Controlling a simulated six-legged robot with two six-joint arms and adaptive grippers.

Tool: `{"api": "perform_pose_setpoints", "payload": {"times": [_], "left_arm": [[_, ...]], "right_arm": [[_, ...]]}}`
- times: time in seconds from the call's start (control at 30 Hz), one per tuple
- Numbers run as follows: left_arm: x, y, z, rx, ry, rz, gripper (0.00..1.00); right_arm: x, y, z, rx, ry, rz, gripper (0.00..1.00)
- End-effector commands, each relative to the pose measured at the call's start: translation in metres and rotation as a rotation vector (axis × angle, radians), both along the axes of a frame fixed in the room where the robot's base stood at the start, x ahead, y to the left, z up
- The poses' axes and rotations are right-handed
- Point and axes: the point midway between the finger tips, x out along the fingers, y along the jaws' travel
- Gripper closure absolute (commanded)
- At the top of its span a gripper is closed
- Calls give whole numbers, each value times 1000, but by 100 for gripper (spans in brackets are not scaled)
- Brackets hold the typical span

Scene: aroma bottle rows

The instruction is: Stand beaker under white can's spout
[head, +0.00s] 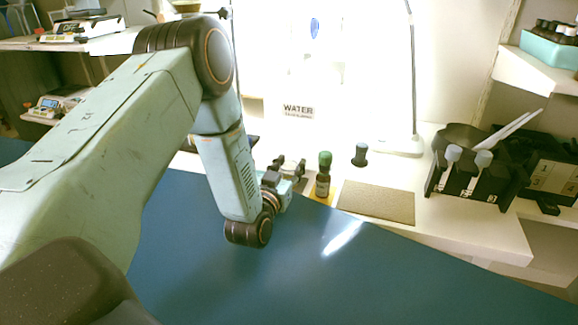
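A bright, washed-out white shape with a small blue oval (315,28) stands at the back middle. A white label reading WATER (298,108) is below it. I cannot make out the white can's outline or its spout in the glare. I see no beaker that I can tell for sure. My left gripper (289,164) is over the far edge of the blue surface, just left of a dark bottle with a green cap (323,180). Its two dark fingers look apart, with nothing visible between them. My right gripper is not in view.
A grey-brown mat (376,202) lies on the white counter (465,225), with a small dark bottle (360,155) behind it. A black holder (470,180) stands at right. A lamp stand (400,145) is at the back. The blue surface (330,275) is clear.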

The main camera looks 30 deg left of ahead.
Motion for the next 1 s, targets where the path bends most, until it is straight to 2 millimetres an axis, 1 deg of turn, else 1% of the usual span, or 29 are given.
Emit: {"api": "perform_pose_setpoints", "payload": {"times": [0.03,0.17,0.2,0.47,0.57,0.67,1.0], "left_arm": [[0,0,0,0,0,0,52],[0,0,0,0,0,0,41],[0,0,1,0,0,0,40],[0,0,1,0,0,0,40],[0,0,6,0,0,0,40],[-14,-3,4,-2,5,1,40],[-82,-18,5,-1,5,1,40]], "right_arm": [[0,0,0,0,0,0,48],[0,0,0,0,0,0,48],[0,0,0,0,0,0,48],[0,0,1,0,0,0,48],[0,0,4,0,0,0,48],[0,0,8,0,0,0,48],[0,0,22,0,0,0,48]]}}
